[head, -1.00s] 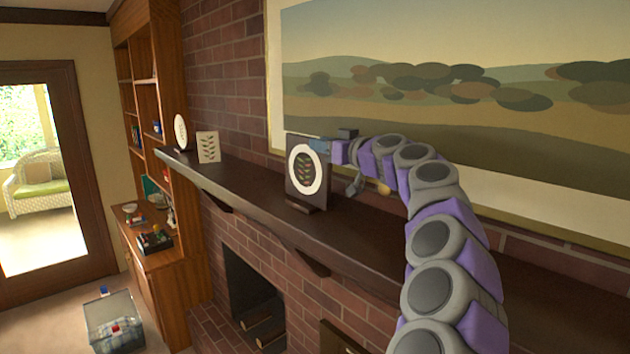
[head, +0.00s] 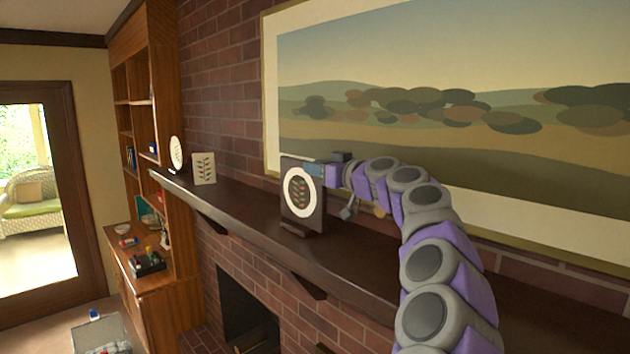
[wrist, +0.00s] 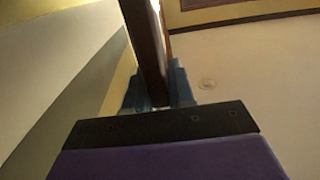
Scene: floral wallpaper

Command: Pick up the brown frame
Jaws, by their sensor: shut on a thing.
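The brown frame (head: 302,196) is a dark square panel with a white oval ring and a leaf pattern inside. It stands upright on the mantel (head: 240,222) on a small dark base. My gripper (head: 318,172) reaches it from the right and is shut on its upper right edge. In the wrist view, the frame's dark edge (wrist: 148,45) runs up between the two blue fingers of my gripper (wrist: 157,88). The fingertips are partly hidden in the head view. I cannot tell whether the base still touches the mantel.
A cream leaf-print card (head: 203,168) and a white oval plaque (head: 176,153) stand farther left on the mantel. A large landscape painting (head: 420,120) hangs on the brick wall close behind my arm. A wooden shelf unit (head: 150,110) stands at the left.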

